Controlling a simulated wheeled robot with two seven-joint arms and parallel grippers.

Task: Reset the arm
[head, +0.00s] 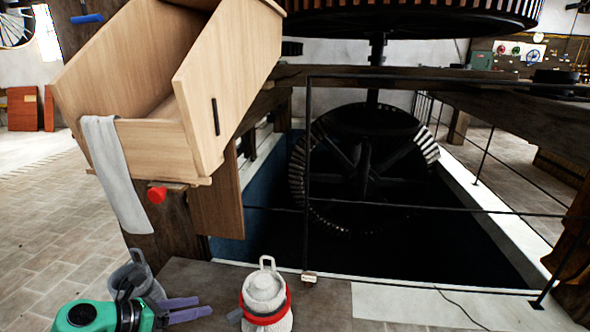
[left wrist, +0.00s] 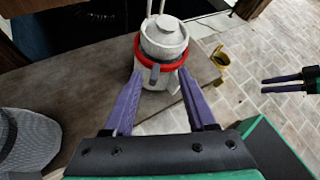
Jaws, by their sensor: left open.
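My left gripper (head: 203,307) is low in the head view, its purple fingers spread and pointing right. In the left wrist view it (left wrist: 160,76) is open, with nothing held. A white lidded canister (head: 266,287) with a red band and an upright handle stands just beyond the fingertips. It also shows in the left wrist view (left wrist: 163,40), between and ahead of the fingers; whether they touch it I cannot tell. My right gripper (left wrist: 285,84) shows at the right edge of the left wrist view, its fingers apart and empty. It is not in the head view.
A grey ribbed bin (head: 133,273) stands beside my left gripper. A railed gear pit (head: 420,255) lies behind. A small yellow tin (left wrist: 221,57) lies right of the canister.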

